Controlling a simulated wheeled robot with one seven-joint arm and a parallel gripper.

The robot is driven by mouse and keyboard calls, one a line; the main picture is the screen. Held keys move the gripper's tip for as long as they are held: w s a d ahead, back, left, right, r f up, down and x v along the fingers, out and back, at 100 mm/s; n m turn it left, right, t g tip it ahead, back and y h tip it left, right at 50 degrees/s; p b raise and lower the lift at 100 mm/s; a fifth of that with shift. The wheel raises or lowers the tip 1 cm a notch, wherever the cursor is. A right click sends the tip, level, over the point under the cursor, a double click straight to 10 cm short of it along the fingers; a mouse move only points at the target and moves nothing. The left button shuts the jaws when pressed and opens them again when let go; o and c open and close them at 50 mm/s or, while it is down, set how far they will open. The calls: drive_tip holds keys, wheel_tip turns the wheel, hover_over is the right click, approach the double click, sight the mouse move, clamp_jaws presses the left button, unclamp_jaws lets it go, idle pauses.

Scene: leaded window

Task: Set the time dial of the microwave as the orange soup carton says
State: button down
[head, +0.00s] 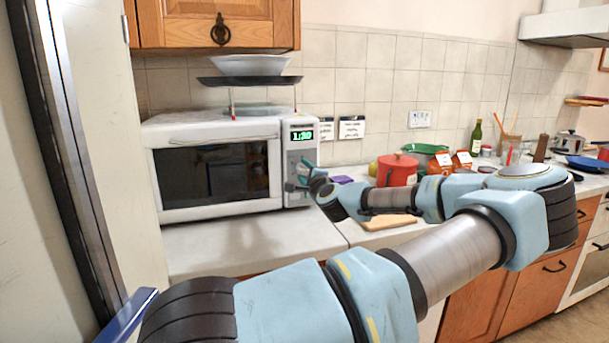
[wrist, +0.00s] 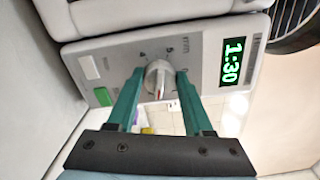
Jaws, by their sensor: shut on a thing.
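The white microwave (head: 215,165) stands on the counter at the left, with its door shut. Its green display (head: 301,135) reads 1:30, and the same display (wrist: 232,63) shows in the wrist view. My gripper (head: 303,178) is at the microwave's control panel. In the wrist view its two green fingers are shut on the round grey dial (wrist: 158,76), one on each side. The dial has a red mark on it. Two orange and white cartons (head: 440,163) stand on the counter to the right; their print is too small to read.
A red pot (head: 397,169), a green bowl (head: 424,150) and a wooden board (head: 388,222) are on the counter right of the microwave, close behind my arm. A dark tray (head: 250,80) with a white bowl is above the microwave. Counter in front of the microwave is clear.

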drive_tip(key=shift+m, duration=1.4)
drive_tip(key=shift+c, duration=1.5)
unclamp_jaws()
drive_tip(key=b+v, duration=0.3)
drive_tip(key=v, duration=0.7)
drive_tip(key=shift+s+d+b, duration=0.2)
drive_tip(key=shift+s+b, duration=0.1)
drive_tip(key=shift+s, duration=0.05)
